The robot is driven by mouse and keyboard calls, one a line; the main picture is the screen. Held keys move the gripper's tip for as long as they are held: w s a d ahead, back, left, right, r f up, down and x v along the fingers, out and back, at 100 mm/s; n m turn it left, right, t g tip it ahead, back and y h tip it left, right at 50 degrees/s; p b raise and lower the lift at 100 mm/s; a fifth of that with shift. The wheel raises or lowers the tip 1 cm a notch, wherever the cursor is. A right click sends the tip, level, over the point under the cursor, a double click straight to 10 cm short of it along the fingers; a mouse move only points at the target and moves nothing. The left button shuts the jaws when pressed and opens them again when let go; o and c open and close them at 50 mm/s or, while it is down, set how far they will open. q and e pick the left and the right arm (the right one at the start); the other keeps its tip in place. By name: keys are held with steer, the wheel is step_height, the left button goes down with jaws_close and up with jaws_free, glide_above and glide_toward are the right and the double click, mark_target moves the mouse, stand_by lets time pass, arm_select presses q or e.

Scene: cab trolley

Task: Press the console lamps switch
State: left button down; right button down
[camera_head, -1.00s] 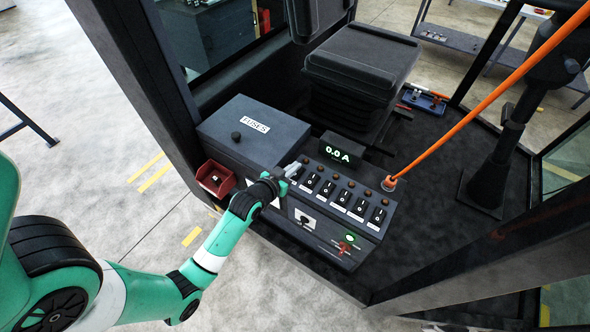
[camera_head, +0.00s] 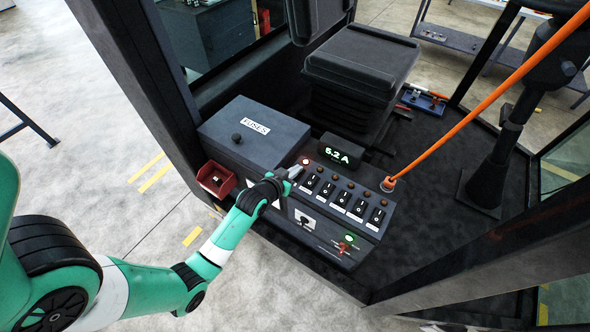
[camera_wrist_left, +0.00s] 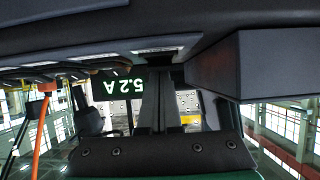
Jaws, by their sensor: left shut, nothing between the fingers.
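The switch panel (camera_head: 325,213) of the console holds a row of several black rocker switches with white labels, each with a round indicator lamp above. My left gripper (camera_head: 296,170) is shut and empty, with its tips at the left end of the row, over the leftmost switch, which they hide. I cannot read the labels. The lamp (camera_head: 305,162) above that end glows red; the other lamps are dull brown. The display (camera_head: 340,153) reads 5.2 A, and shows upside down in the left wrist view (camera_wrist_left: 123,87), beside the dark fingers (camera_wrist_left: 155,103). My right gripper is not in view.
A grey FUSES box (camera_head: 253,136) stands left of the panel, and a red bin (camera_head: 216,179) hangs beside it. An orange pole (camera_head: 480,97) rises from the panel's right end.

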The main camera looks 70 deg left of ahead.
arm_select(q)
steer(key=shift+w+a+r, duration=0.35)
steer(key=shift+w, duration=0.2)
steer(key=shift+r, duration=0.1)
step_height(320, 180, up, 4)
steer(key=p, duration=0.4)
steer(key=s+d+r, duration=0.3)
steer(key=s+r, duration=0.2)
steer(key=r, duration=0.2)
steer(key=shift+s+d+p, duration=0.4)
steer(key=shift+p, duration=0.05)
